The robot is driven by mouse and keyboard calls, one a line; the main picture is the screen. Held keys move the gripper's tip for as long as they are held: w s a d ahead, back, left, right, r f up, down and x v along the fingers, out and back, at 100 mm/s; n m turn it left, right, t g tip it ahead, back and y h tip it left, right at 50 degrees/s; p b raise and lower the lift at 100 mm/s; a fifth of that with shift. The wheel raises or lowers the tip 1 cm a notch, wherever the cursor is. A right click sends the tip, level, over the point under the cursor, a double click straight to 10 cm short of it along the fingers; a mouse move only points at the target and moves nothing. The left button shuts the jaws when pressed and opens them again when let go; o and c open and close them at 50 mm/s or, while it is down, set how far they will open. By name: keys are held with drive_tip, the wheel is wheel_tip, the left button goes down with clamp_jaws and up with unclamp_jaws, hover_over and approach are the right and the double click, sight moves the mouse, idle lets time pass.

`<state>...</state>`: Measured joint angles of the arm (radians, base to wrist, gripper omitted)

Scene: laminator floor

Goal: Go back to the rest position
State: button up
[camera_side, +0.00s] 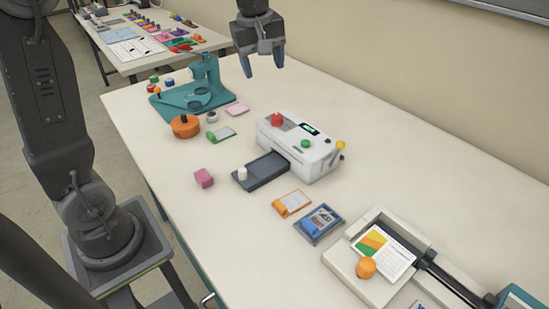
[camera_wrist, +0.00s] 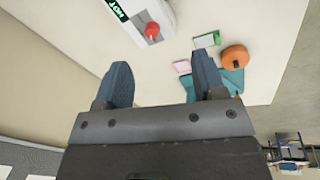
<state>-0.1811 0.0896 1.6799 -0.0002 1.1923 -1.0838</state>
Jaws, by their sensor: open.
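My gripper (camera_side: 264,66) is raised above the back of the white table, near the wall, with its fingers pointing down. In the wrist view my gripper (camera_wrist: 160,85) shows two blue fingers spread apart with nothing between them. The white laminator (camera_side: 300,146) stands on the table below and to the right, with a red knob, a green knob and a yellow-tipped lever. Part of it also shows at the top of the wrist view (camera_wrist: 143,18), with a lit "HOT" display. My gripper touches nothing.
A teal press (camera_side: 204,85) stands left of the laminator, with an orange round piece (camera_side: 185,126) beside it. A pink block (camera_side: 204,178), a blue card tray (camera_side: 320,222) and a cream trimmer (camera_side: 350,277) are nearer the front. A second table (camera_side: 150,62) stands behind.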

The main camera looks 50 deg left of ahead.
drive_tip(key=s+d+f+m+t, duration=0.1)
drive_tip(key=s+d+f+m, duration=0.1)
drive_tip(key=s+m, duration=0.5)
drive_tip(key=s+d+f+m+t, duration=0.1)
drive_tip(key=s+d+m, duration=0.4)
drive_tip(key=s, duration=0.8)
drive_tip(key=m+t, duration=0.1)
drive_tip(key=m, duration=0.1)
drive_tip(key=shift+s+d+f+m+t, duration=0.2)
drive_tip(key=shift+s+f+m+t, duration=0.1)
drive_tip(key=shift+f, duration=0.1)
